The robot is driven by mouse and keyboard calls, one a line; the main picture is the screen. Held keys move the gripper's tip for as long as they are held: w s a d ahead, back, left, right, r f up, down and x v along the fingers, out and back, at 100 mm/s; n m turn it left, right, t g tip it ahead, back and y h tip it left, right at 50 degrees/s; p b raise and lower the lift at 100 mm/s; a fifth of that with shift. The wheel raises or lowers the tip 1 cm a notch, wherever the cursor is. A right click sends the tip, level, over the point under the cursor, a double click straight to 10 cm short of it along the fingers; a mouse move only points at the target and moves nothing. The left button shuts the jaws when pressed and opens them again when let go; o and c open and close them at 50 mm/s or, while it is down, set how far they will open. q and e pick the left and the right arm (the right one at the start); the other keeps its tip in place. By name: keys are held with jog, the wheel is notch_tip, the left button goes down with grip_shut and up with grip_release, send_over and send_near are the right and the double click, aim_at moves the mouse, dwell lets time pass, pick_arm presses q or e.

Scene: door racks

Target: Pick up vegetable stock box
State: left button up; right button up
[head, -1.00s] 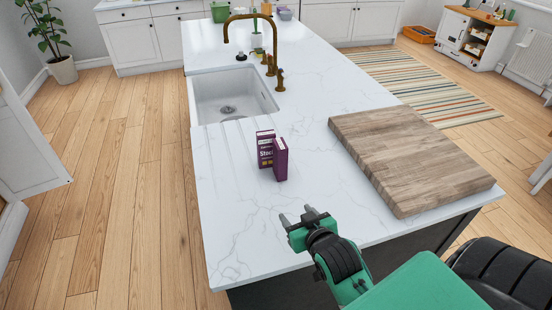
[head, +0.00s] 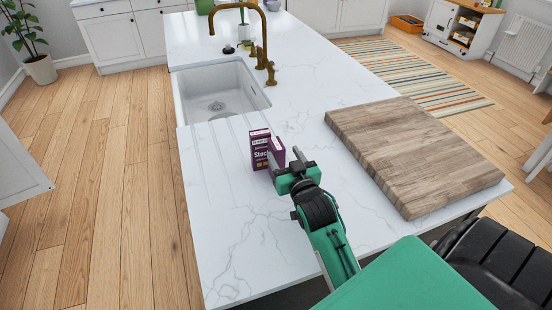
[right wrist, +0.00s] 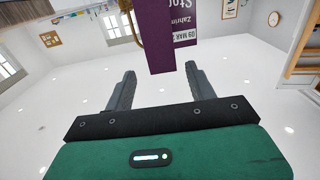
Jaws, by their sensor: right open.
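Two purple stock boxes stand upright side by side on the white counter. The left box (head: 259,148) shows its printed "Stock" front. The right box (head: 277,147) is nearer my gripper, which partly hides it. My right gripper (head: 285,157) is open, its fingers pointing at the right box. In the right wrist view the near box (right wrist: 155,35) hangs upside down in the picture, its end between the two fingertips, with a gap on each side. The other box (right wrist: 184,22) shows behind it with printed text. My left gripper is not in view.
The counter (head: 225,245) is clear to the left and in front of the boxes. A thick wooden board (head: 410,150) lies to the right of my right arm. A sink (head: 220,90) with a brass tap (head: 262,45) is behind the boxes.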

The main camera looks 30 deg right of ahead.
aim_at(276, 143)
jog(key=shift+w+d+r, duration=0.1)
jog(key=shift+w+r, duration=0.05)
jog(key=shift+w, duration=0.15)
jog(key=shift+w+p, duration=0.35)
jog(key=shift+w, duration=0.05)
jog(key=p+x, duration=0.1)
jog(key=x, duration=0.2)
jog(key=shift+w, duration=0.3)
jog(key=shift+w+p, duration=0.35)
jog(key=shift+w, duration=0.05)
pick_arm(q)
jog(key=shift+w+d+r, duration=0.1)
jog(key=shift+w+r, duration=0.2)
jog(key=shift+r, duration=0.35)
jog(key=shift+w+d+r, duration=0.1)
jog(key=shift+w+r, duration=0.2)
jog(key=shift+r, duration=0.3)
pick_arm(e)
grip_shut()
